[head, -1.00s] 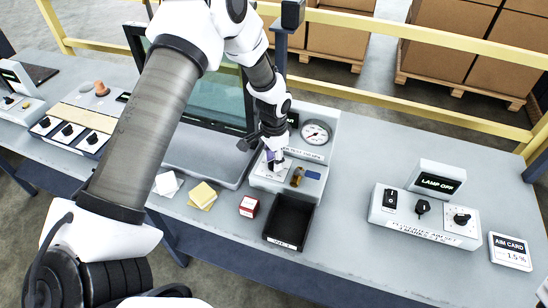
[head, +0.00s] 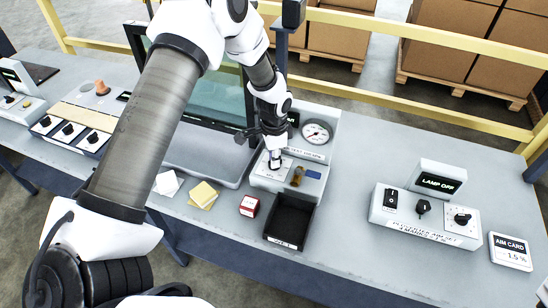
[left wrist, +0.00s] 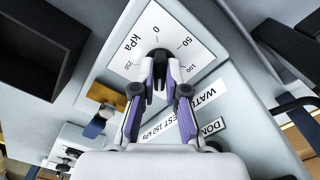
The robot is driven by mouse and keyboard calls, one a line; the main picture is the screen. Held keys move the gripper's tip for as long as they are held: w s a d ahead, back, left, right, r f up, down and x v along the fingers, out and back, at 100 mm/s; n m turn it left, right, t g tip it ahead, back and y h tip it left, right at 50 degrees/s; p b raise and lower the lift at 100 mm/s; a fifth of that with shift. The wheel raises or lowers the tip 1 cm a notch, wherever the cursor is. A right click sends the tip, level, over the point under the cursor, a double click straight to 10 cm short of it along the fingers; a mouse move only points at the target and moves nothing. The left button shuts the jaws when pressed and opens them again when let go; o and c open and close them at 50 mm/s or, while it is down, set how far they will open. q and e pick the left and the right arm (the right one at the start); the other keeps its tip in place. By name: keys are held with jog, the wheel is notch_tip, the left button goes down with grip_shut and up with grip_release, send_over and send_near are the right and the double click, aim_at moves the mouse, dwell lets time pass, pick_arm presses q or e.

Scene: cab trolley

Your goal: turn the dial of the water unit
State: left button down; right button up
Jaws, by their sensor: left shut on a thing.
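The water unit (head: 325,152) is a grey box at the middle of the bench, with a round gauge (head: 317,131) and a lettered strip. Its dial plate is at the unit's left front. In the left wrist view the white dial plate (left wrist: 186,35) reads kPa, with 0, 50, 100 and 250 marked around a black dial knob (left wrist: 159,54). My left gripper (left wrist: 160,74) is shut on this knob, its purple-sided fingers partly hiding it. In the head view my left gripper (head: 274,162) reaches down onto the plate. The gauge needle is too small to read. My right gripper is not in view.
A black open tray (head: 290,219) stands in front of the unit, with a red-and-white box (head: 249,205) to its left. A brass fitting (head: 297,176) is close right of the gripper. A lamp box (head: 426,217) stands right; the bench between is clear.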

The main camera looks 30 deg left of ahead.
pick_arm(q)
jog(key=shift+m, duration=2.3)
jog(key=c, duration=1.2)
grip_release()
jog(key=shift+w, duration=0.1)
notch_tip(320, 180, up, 12)
